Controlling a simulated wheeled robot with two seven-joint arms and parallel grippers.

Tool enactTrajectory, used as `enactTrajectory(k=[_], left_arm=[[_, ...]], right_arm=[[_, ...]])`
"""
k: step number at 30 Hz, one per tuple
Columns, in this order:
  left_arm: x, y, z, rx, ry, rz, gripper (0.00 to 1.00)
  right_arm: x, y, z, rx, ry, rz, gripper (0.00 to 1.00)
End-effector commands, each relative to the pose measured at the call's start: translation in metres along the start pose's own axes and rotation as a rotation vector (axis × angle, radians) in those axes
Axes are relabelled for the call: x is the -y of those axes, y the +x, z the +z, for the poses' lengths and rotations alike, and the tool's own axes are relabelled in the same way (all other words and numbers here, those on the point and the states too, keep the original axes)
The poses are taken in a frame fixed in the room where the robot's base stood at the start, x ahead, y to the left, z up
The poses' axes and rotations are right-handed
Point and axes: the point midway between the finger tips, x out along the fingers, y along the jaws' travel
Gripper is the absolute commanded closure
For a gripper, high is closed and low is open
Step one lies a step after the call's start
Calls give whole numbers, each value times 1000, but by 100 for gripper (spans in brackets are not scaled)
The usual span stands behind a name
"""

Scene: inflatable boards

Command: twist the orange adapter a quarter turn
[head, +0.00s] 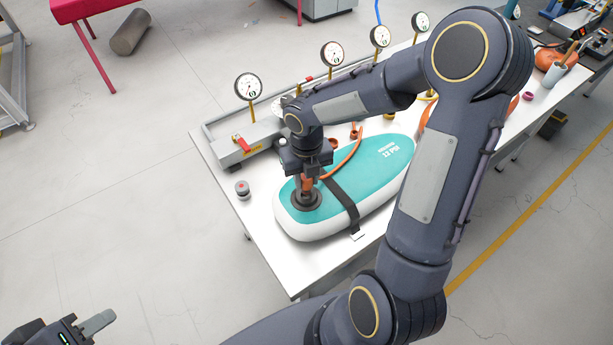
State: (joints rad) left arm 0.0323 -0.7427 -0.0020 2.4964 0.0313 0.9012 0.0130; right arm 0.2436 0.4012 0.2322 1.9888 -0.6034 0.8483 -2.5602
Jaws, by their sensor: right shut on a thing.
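The orange adapter (307,183) stands upright in the dark round valve (306,200) at the near left end of a teal and white inflatable board (325,204). My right gripper (307,177) points down from above and is shut on the adapter, hiding its upper part. An orange hose (349,153) runs from beside the gripper back over the board. My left gripper (97,323) is at the bottom left corner, over the floor and away from the table. It is mostly cut off by the frame edge, so its opening cannot be judged.
A black strap (342,202) crosses the board on the white table (262,238). A grey and red knob (242,188) stands left of the board. A grey rail unit with several gauges (248,86) lines the table's back.

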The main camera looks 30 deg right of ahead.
Motion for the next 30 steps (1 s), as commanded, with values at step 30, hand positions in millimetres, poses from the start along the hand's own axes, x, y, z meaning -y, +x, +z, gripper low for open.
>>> enactTrajectory(k=[30], left_arm=[[-6, -12, -6, 0, 0, 0, 64]], right_arm=[[0, -42, 0, 2, 0, 0, 91]])
